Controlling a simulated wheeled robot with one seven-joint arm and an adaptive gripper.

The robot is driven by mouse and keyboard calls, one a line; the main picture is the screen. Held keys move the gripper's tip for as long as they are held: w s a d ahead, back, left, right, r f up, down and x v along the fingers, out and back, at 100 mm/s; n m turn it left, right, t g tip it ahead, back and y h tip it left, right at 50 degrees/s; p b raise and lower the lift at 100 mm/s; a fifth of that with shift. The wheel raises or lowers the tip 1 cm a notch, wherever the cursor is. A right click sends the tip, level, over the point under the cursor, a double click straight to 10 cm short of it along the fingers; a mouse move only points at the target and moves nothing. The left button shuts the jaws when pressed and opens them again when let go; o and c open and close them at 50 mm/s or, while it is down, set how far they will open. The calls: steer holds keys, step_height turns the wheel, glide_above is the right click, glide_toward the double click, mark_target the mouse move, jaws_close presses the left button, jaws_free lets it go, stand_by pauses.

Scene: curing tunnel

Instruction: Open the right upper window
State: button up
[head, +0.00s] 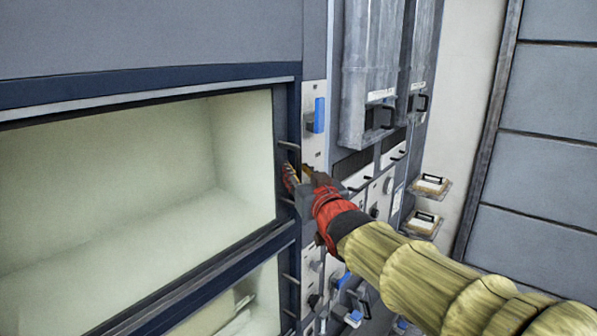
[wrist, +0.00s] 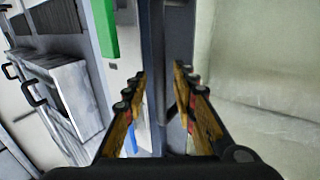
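The upper window (head: 130,165) is a wide opening or clear pane with a cream interior, set in a dark blue frame (head: 150,86). I cannot tell whether a pane covers it. Dark handle mounts (head: 289,146) stick out from the frame's right side. My gripper (head: 292,180) is at that right side, between the upper and lower mounts. In the wrist view my gripper (wrist: 161,78) has its fingers apart, on either side of the dark upright frame edge and a dark bar (wrist: 170,97). I cannot tell whether either finger touches the bar.
A lower window (head: 235,305) lies below. Right of the frame is a light panel with a blue handle (head: 319,115). Grey cabinets with black handles (head: 382,115) stand farther right. Small trays (head: 430,187) project from the wall, beside a grey panelled door (head: 545,100).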

steer(key=shift+c, duration=0.3)
jaws_close()
stand_by(0.6)
